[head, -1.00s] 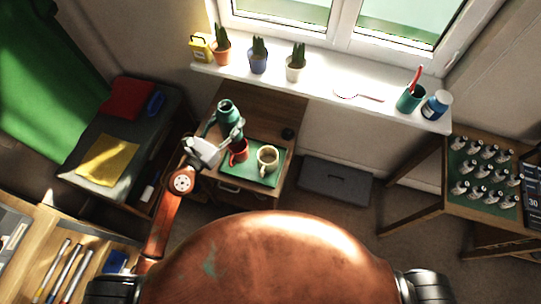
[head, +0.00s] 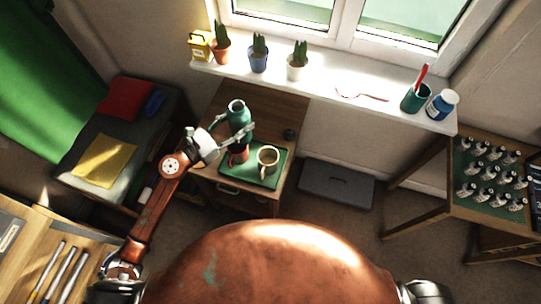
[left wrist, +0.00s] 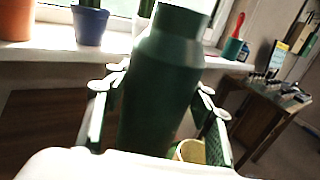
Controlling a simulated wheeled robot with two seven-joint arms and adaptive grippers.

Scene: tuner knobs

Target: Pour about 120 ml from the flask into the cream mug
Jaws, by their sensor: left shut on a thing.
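The green flask (head: 238,113) is upright in my left gripper (head: 228,130), which is shut on its body. In the left wrist view the flask (left wrist: 160,85) fills the middle, between the two fingers. The cream mug (head: 268,158) stands on a green tray (head: 262,181) on the small wooden table, to the right of and nearer than the flask. A red mug (head: 239,155) is beside it on the left, partly hidden by the gripper. The cream mug's rim shows low in the left wrist view (left wrist: 192,152), partly hidden. My right gripper is not in view.
A white windowsill (head: 325,86) behind the table holds several potted cacti, a yellow tin (head: 200,46), a teal cup (head: 415,98) and a blue jar (head: 442,105). A grey box (head: 337,184) is on the floor.

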